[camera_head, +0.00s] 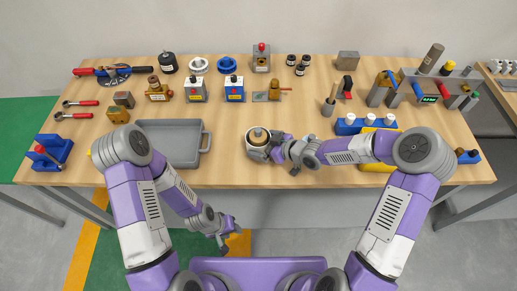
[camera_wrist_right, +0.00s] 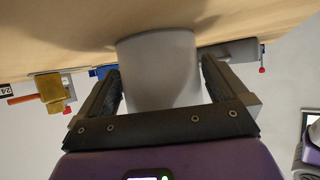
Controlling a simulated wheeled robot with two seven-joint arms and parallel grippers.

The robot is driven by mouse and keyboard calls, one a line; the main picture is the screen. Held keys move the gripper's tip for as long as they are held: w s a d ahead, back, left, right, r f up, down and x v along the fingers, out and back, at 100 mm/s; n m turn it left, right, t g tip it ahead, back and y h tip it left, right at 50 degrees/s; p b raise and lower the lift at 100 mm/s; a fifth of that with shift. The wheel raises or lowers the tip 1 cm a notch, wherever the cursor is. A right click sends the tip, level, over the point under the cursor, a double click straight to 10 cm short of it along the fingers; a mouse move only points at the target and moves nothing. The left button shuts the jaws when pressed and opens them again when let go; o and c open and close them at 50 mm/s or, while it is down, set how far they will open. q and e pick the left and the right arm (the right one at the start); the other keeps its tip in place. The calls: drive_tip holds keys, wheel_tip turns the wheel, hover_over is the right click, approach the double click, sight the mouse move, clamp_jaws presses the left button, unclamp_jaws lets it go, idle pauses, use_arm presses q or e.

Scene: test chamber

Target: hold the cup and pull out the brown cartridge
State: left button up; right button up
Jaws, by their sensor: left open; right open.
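The grey cup (camera_head: 251,150) stands near the front edge of the table, in the middle of the head view. The brown cartridge (camera_head: 258,133) sits in it, its round top showing above the rim. My right gripper (camera_head: 273,147) is at the cup's right side, open. In the right wrist view the plain grey cup wall (camera_wrist_right: 158,70) lies between the two dark fingers, with a small gap visible at the right finger; the cartridge is hidden there. My left gripper (camera_head: 229,236) is low in front of the table, away from the cup, open and empty.
A grey tray (camera_head: 207,140) stands left of the cup. A blue rack with white tops (camera_head: 350,129) and a yellow item (camera_head: 372,166) are to the right, near my right arm. Several tools and fittings line the back. Some bare tabletop lies behind the cup.

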use_arm(q)
drive_tip(key=shift+f, duration=0.35)
use_arm(e)
drive_tip(key=shift+w+a+f, duration=0.25)
drive_tip(key=shift+w+a, duration=0.05)
drive_tip(key=shift+a, duration=0.1)
drive_tip(key=c, duration=0.6)
use_arm(q)
drive_tip(key=shift+o, duration=0.3)
